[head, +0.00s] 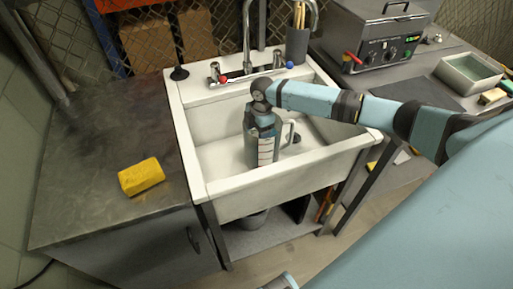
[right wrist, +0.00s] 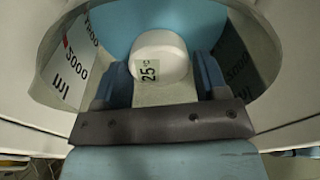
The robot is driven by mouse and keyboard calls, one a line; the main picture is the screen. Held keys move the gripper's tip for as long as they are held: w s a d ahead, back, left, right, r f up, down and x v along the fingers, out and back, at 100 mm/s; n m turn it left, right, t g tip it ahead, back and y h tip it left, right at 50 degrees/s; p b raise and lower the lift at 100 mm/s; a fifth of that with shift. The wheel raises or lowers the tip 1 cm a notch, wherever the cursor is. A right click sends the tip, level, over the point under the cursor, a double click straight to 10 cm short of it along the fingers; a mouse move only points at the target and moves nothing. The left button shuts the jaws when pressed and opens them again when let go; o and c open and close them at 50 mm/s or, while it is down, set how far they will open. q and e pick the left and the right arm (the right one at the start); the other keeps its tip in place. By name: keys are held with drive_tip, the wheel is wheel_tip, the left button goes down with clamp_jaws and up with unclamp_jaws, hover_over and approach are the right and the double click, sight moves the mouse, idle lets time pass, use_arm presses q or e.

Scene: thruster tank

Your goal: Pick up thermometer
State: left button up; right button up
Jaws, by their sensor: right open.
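The thermometer (right wrist: 160,58) shows in the right wrist view as a white rounded head with a small "25" °C display. It is inside a measuring jug (right wrist: 75,65) with "2000 ml" marks and a pale blue inside. In the head view the jug (head: 265,156) stands upright in the white sink, its handle to the right. My right gripper (right wrist: 165,74) points down into the jug. Its fingers are open on either side of the white head, with gaps visible. The thermometer's lower part is hidden. My left gripper is not in view.
The white sink (head: 217,188) has a faucet (head: 246,45) behind. A yellow sponge (head: 141,176) lies on the dark counter (head: 85,135) at left, which is otherwise mostly clear. A metal bath (head: 375,40), a cup with sticks (head: 297,46) and a tray (head: 468,73) stand at back right.

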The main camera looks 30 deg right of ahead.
drive_tip(key=shift+f, duration=0.5)
drive_tip(key=c, duration=0.8)
drive_tip(key=shift+r, duration=0.1)
